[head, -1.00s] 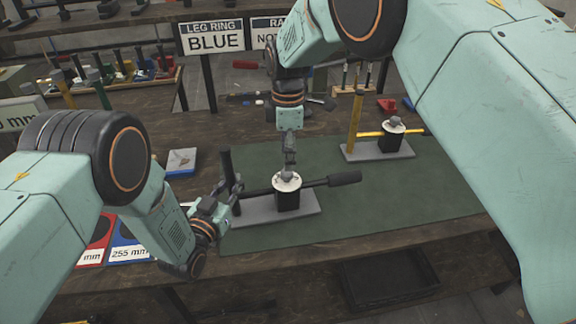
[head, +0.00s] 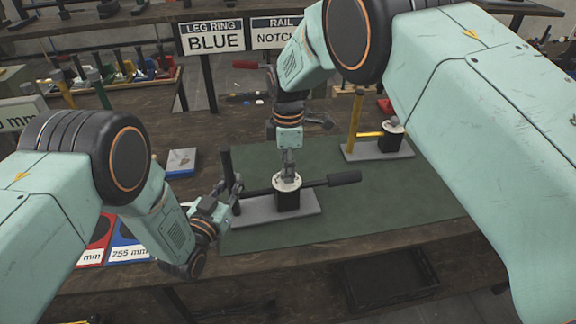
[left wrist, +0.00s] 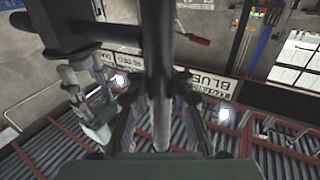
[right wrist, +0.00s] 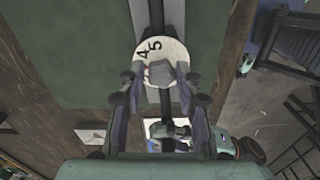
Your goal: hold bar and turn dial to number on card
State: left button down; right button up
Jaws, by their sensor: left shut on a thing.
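The near press has a grey base plate (head: 262,215), an upright black bar (head: 226,165), a black handled lever (head: 343,179) and a white dial (head: 288,183). My left gripper (head: 233,190) is shut on the upright bar, which also runs between its fingers in the left wrist view (left wrist: 158,70). My right gripper (head: 289,170) points down over the dial. In the right wrist view its fingers stand apart on either side of the grey knob (right wrist: 161,74). The dial (right wrist: 160,52) shows 4 and 5 there; its other marks are hidden. I cannot tell which card carries the number.
A second press with a yellow bar (head: 355,120) stands behind to the right on the green mat (head: 385,195). A BLUE sign (head: 213,40) and a NOTCH sign (head: 280,35) stand at the back. A blue 255 mm card (head: 128,250) lies by my left arm.

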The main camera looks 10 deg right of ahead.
jog(key=shift+w, duration=0.1)
grip_shut()
jog(key=shift+m, duration=0.3)
jog(key=m, duration=0.3)
jog(key=shift+m, duration=0.4)
jog(key=m, duration=0.3)
jog(key=shift+m, duration=0.3)
jog(key=m, duration=0.4)
jog(key=shift+r, duration=0.1)
jog(key=shift+d+m, duration=0.1)
jog(key=shift+m, duration=1.8)
